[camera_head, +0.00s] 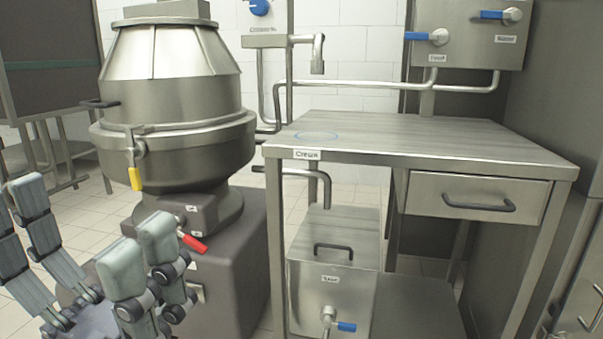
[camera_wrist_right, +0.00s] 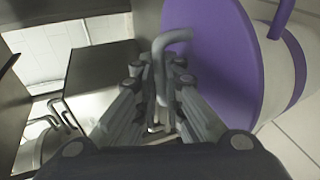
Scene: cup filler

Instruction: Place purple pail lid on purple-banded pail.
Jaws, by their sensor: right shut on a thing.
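My right gripper (camera_wrist_right: 160,88) is shut on a grey bent handle in the right wrist view. The purple pail lid (camera_wrist_right: 212,45) fills the upper right there, a flat disc with a lighter purple rim, and the handle stands against its face. Directly behind the rim is a whitish pail (camera_wrist_right: 268,65) with a purple band (camera_wrist_right: 293,65). I cannot tell whether the lid touches or sits on the pail. My left gripper (camera_head: 85,230) is open and empty at the lower left of the head view. The lid, pail and right gripper are not in the head view.
A steel table (camera_head: 420,142) with a blue ring mark (camera_head: 317,136) and a drawer (camera_head: 475,198) stands at right. A large kettle mixer (camera_head: 172,105) stands at left. A steel box (camera_head: 333,285) with a blue-handled tap sits below the table. The tabletop is clear.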

